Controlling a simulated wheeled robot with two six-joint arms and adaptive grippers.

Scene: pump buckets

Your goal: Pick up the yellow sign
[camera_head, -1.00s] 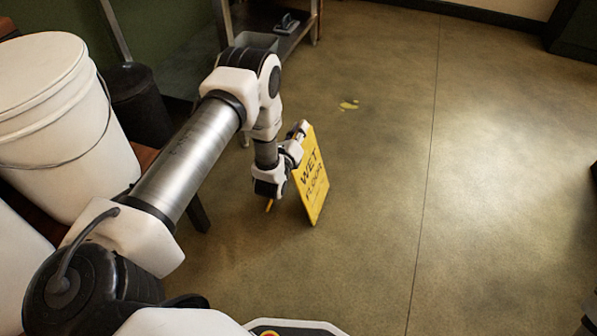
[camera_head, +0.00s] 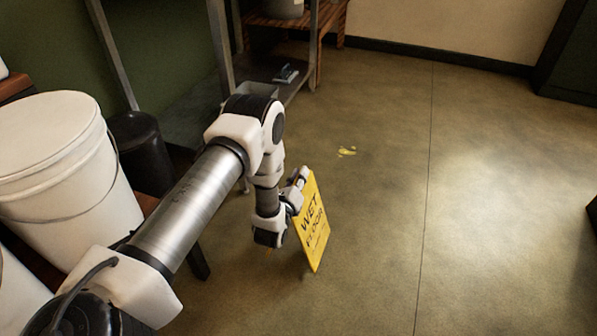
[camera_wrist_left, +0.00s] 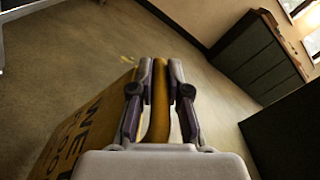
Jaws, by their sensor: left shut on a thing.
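The yellow wet floor sign (camera_head: 313,226) stands out in the head view to the right of my left arm, with its dark lettering facing the camera. My left gripper (camera_head: 299,180) is shut on the upper edge of the sign. In the left wrist view the sign (camera_wrist_left: 92,125) fills the lower left, and its yellow top passes between the two fingers of my left gripper (camera_wrist_left: 160,92). Whether the sign's foot touches the floor is hard to tell. My right gripper is not in view.
A white bucket (camera_head: 62,165) stands at the left, with a black bin (camera_head: 143,150) behind it. A metal-legged shelf (camera_head: 290,85) is at the back. A small yellow puddle (camera_head: 347,151) lies on the floor. The floor (camera_head: 490,230) to the right is open.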

